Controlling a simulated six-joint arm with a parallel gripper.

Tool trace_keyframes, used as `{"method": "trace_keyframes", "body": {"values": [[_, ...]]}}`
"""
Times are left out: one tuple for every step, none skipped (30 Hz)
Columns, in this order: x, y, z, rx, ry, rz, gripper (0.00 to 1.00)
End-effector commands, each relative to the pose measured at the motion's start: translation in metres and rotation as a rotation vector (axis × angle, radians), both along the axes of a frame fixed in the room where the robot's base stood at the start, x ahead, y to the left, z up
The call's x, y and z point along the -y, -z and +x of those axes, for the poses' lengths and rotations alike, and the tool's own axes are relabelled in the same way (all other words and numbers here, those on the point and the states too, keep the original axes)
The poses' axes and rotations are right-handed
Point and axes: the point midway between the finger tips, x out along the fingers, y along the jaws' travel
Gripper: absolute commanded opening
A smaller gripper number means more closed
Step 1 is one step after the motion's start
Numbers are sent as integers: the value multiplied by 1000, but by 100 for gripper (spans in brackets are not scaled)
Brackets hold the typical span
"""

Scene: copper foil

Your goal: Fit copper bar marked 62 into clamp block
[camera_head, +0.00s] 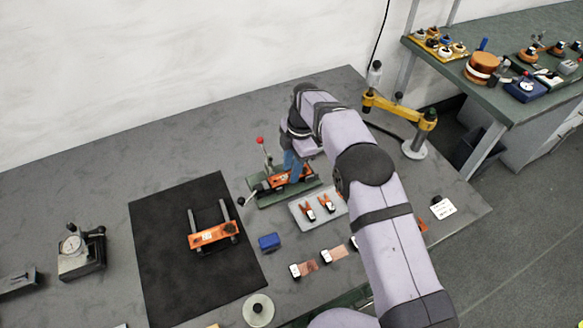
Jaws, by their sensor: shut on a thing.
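My gripper (291,172), seen as blue fingers below the wrist, is down at a green-based fixture with orange parts (265,187) and a red-knobbed lever. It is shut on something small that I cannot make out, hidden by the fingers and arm. I cannot tell whether this fixture is the clamp block. Copper pieces with black-and-white ends lie on the table, one at the front (304,269) and another to its right (333,255). Their marks are too small to read, so I cannot pick out 62. An orange block with two grey posts (213,236) sits on the black mat.
A pale tray (298,214) holds two orange-and-black pieces beside the fixture. A blue block (269,242), a round pale disc (258,310) and a dial gauge stand (81,252) stand around the black mat (171,287). A yellow-armed stand (398,109) is behind my arm.

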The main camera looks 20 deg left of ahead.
Motion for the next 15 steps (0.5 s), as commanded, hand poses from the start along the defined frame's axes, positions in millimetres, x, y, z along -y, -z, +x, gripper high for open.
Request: {"method": "trace_keyframes", "body": {"values": [[0, 0, 0, 0, 0, 0, 2], [0, 0, 0, 0, 0, 0, 2], [0, 0, 0, 0, 0, 0, 2], [0, 0, 0, 0, 0, 0, 2], [0, 0, 0, 0, 0, 0, 37], [0, 0, 0, -1, 0, -1, 37], [0, 0, 0, -1, 0, -1, 37], [0, 0, 0, -1, 0, -1, 37], [0, 0, 0, -1, 0, -1, 37], [0, 0, 0, -1, 0, -1, 37], [0, 0, 0, -1, 0, -1, 37], [0, 0, 0, -1, 0, -1, 37], [0, 0, 0, -1, 0, -1, 37], [0, 0, 0, -1, 0, -1, 37], [0, 0, 0, -1, 0, -1, 37]]}}
